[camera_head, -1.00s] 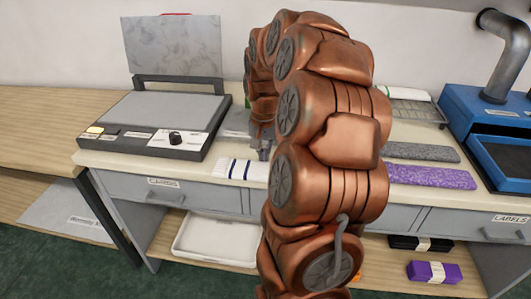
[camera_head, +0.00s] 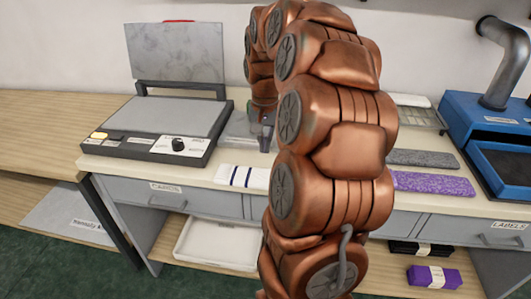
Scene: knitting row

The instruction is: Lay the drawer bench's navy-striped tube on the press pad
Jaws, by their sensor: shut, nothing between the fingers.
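The navy-striped tube (camera_head: 240,176), white with dark blue stripes, lies flat on the drawer bench (camera_head: 130,173) just in front of the press. Its right end is hidden behind my arm. The press (camera_head: 150,146) stands at the bench's left with its lid (camera_head: 177,52) raised. Its grey press pad (camera_head: 170,115) is bare. My gripper (camera_head: 265,146) is shut and empty, pointing down above the bench, behind and to the right of the tube's visible part. My arm hides some of it.
A grey sleeve (camera_head: 422,158) and a purple speckled one (camera_head: 432,183) lie on the bench to the right. A blue machine (camera_head: 500,125) with a pipe stands at far right. A white tray (camera_head: 215,243) sits on the lower shelf. A wooden table (camera_head: 40,130) adjoins at left.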

